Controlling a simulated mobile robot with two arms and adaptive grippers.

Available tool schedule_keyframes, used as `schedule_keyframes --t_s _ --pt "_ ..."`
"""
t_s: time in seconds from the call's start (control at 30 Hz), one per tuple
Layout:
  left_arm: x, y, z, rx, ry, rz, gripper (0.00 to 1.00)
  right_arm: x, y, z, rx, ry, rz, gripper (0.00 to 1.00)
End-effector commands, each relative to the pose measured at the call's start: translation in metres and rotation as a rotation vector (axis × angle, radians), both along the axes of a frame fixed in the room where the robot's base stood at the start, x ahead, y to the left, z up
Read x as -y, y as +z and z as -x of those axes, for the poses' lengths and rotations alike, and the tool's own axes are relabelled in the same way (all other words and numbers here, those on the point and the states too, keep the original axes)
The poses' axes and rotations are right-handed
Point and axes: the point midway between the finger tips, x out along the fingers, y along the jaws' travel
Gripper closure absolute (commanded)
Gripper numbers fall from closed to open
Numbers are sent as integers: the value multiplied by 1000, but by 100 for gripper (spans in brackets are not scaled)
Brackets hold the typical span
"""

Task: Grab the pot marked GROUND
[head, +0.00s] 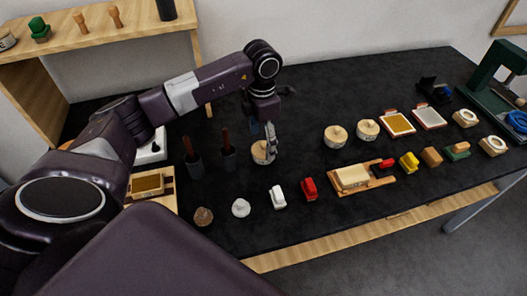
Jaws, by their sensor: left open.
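My left gripper (267,140) points down at a round, cream-coloured pot (261,154) on the black table. Its fingers are open and overlap the pot's top in the head view; I cannot tell whether they touch it. Two similar round pots stand further right: one pot (335,140) at mid-table and another pot (368,131) beside it. Each has a light lid with a small knob. No GROUND marking can be read on any of them at this size. My right gripper is not in view.
Two dark holders (228,159) with brown handles stand left of the gripper. In front lie a white piece (278,198) and a red piece (309,189). A wooden tray (343,192) holds a cream block. Framed pads (398,123) lie right of the pots. Bare table surrounds the nearest pot's right side.

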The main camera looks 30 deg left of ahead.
Motion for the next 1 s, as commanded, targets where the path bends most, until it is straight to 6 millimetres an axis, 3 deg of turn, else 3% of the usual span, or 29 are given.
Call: schedule_keyframes --t_s 0.1,0.23,0.53,1.0 --pt "3 -16 0 -6 -1 2 28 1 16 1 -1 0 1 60" --pt "3 -34 -1 -3 0 2 28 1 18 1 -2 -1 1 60" --pt "3 -41 -2 0 -1 2 28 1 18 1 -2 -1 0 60" --pt "3 -41 -2 0 -1 2 79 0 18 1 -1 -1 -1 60"
